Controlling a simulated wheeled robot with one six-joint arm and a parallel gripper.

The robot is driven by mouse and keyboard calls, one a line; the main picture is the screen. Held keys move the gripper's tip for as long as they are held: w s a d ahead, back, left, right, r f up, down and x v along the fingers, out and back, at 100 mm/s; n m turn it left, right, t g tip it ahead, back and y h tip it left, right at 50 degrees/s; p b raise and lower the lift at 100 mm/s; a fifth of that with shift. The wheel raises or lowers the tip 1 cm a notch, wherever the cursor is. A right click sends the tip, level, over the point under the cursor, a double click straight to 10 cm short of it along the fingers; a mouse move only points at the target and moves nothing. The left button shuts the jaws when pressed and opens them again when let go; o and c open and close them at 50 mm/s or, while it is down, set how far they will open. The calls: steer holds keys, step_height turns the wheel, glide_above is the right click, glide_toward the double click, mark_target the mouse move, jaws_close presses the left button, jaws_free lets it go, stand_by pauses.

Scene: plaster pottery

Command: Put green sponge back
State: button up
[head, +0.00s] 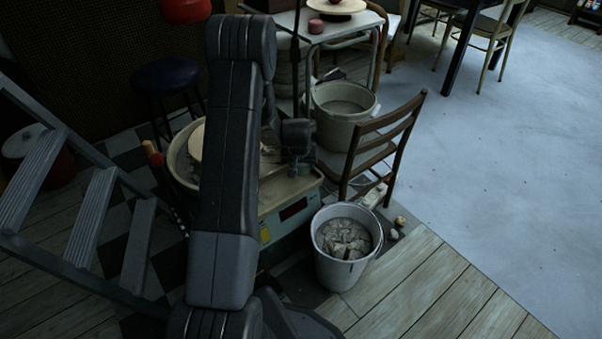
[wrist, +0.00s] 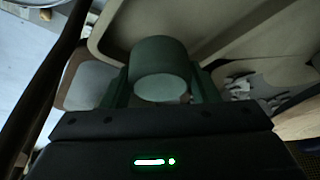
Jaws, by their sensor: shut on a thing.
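The green sponge (wrist: 160,62) is a short, rounded cylinder in the middle of the wrist view. My gripper (wrist: 160,88) is shut on it, with one dark green finger on each side. In the head view my gripper end (head: 295,170) is small and dark, over the right part of the pottery wheel's basin (head: 305,184). The sponge cannot be made out there. My arm hides part of the wheel and basin.
A white bucket of clay pieces (head: 330,270) stands at the front right of the wheel. A wooden chair (head: 408,125) and a large pale tub (head: 345,130) are close on the right. A step ladder (head: 95,215) stands left. Open floor lies far right.

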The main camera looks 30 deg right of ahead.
mark_target(301, 170)
steer(key=shift+f+b, duration=0.35)
steer(key=shift+f, duration=1.3)
steer(key=shift+f, duration=0.2)
steer(key=o, duration=0.6)
steer(key=shift+r, duration=0.15)
